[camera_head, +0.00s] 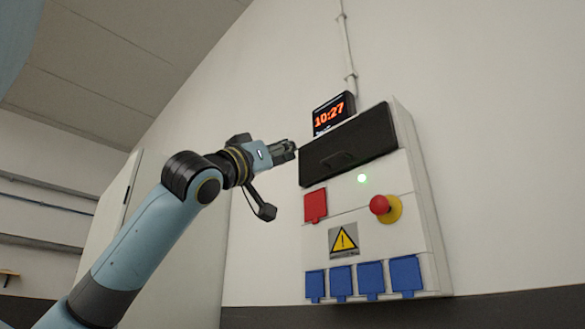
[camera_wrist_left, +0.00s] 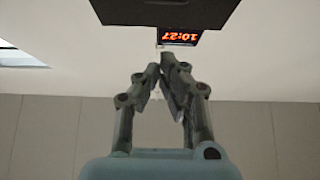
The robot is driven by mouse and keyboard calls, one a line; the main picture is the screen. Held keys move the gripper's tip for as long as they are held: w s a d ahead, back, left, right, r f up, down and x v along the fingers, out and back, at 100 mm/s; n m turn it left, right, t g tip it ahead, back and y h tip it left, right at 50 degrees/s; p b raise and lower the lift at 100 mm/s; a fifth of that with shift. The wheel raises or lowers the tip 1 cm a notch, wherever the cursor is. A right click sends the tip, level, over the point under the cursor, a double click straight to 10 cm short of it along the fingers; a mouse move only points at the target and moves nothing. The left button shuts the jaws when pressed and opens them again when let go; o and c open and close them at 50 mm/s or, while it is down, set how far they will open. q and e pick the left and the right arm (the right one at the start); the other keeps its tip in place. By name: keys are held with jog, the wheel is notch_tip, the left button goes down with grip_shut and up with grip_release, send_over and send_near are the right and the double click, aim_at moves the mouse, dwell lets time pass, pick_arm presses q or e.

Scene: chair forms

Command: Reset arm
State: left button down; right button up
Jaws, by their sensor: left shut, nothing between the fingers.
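My left gripper (camera_head: 290,150) is raised in front of the wall, beside the upper left corner of a wall-mounted control box (camera_head: 375,236). Its fingers are together and empty. In the left wrist view the gripper (camera_wrist_left: 161,66) shows its two fingers closed to a point below the clock. My left arm comes in from the lower left in the head view. Whether the fingertips touch the box cannot be told. My right gripper is in neither view.
The box has a black cover (camera_head: 352,150), a red emergency button (camera_head: 380,205), a red socket (camera_head: 316,206), a green light (camera_head: 362,178) and several blue sockets (camera_head: 371,278). A digital clock (camera_head: 333,113) reads 10:27 above it. A pale cabinet (camera_head: 160,250) stands left.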

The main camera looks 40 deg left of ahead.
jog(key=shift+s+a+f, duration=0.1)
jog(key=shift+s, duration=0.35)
